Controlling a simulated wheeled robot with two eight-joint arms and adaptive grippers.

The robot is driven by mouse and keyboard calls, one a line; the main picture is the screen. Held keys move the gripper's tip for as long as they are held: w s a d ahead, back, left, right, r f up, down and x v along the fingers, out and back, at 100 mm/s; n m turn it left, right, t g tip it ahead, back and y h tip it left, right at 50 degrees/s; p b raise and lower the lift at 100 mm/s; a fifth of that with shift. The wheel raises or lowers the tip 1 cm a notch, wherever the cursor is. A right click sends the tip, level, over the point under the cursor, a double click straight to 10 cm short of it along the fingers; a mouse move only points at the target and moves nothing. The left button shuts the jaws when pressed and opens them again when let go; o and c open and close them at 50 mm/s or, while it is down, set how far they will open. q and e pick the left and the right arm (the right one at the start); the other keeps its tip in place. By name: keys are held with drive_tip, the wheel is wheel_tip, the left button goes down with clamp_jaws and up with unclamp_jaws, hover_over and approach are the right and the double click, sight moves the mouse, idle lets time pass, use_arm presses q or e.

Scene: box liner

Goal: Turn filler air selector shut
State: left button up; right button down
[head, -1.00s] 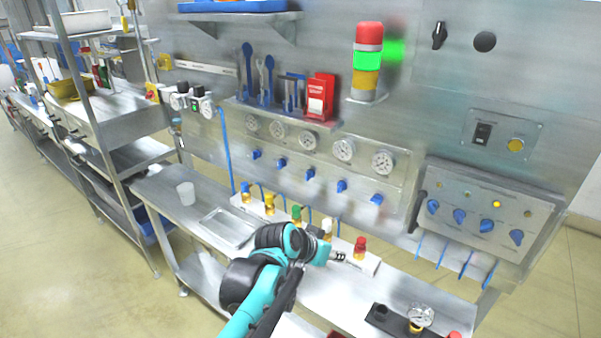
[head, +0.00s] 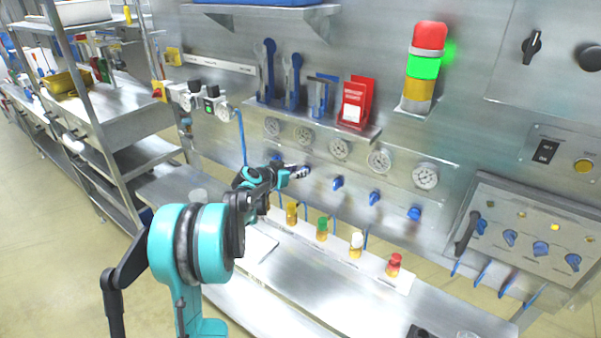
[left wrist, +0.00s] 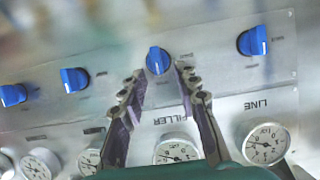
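The filler air selector (left wrist: 158,61) is a blue knob on the steel gauge panel. In the left wrist view its grip bar looks roughly upright, and the upside-down label FILLER is below it. My left gripper (left wrist: 160,72) is open, with one fingertip on each side of the knob. I cannot tell whether the fingers touch it. In the head view the left gripper (head: 300,172) is at the panel, second knob from the left, and largely covers that knob. My right gripper is not in view.
More blue knobs sit beside it, including the LINE knob (left wrist: 253,42) and another (left wrist: 75,80). Round gauges (head: 340,149) line the panel above. Coloured-capped bottles (head: 322,229) stand on the bench below. A control box (head: 530,235) is to the right.

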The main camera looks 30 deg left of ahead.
use_arm(q)
drive_tip(key=shift+x, duration=1.15)
drive_tip(key=shift+c, duration=0.4)
drive_tip(key=shift+d+r, duration=0.1)
clamp_jaws()
